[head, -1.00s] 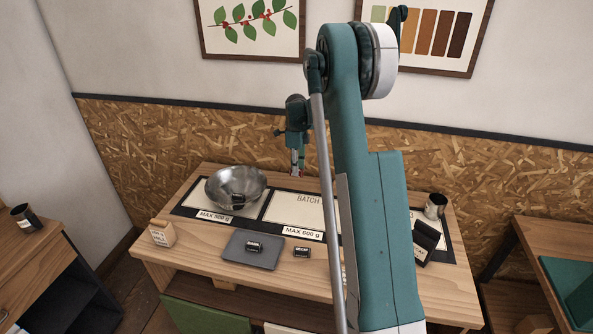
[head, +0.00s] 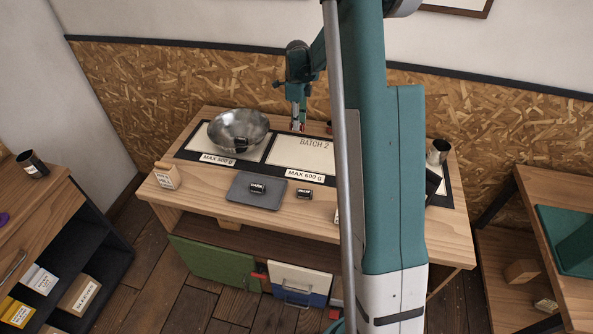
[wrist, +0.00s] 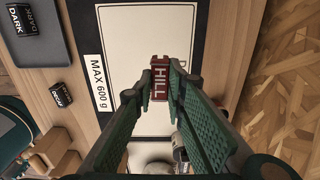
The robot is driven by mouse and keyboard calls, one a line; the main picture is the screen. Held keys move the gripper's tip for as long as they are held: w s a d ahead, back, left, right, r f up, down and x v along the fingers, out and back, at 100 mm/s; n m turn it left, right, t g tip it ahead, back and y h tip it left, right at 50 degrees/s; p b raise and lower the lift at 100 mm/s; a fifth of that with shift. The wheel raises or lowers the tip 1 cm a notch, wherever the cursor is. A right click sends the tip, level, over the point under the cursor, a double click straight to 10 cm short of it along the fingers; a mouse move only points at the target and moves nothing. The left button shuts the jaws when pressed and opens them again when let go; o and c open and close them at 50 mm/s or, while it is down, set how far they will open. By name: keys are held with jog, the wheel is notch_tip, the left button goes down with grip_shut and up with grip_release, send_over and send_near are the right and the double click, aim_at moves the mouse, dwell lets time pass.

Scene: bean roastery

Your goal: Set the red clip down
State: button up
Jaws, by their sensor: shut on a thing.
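In the head view my gripper (head: 298,120) hangs at the back edge of the cream BATCH 2 panel (head: 304,158), above the table. The same panel fills the middle of the wrist view (wrist: 130,40), behind the clip. I cannot tell exactly how high the clip is above it.
A steel bowl (head: 238,126) with a dark tin stands on the panel to the left. A grey pad (head: 240,197) with a DARK tin and another dark tin (head: 304,194) lie in front. A metal cup (head: 438,151) stands at right. My arm hides the table's right middle.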

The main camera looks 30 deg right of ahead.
send_over(296, 171)
jog(key=shift+d, duration=0.1)
jog(key=shift+f, duration=0.1)
dwell(0.4)
jog(key=shift+f, duration=3.1)
jog(key=shift+f, duration=0.1)
jog(key=shift+f, duration=1.8)
jog(key=shift+f+b, duration=0.15)
jog(key=shift+b, duration=0.15)
jog(key=o, duration=0.7)
jog(key=shift+c, duration=0.2)
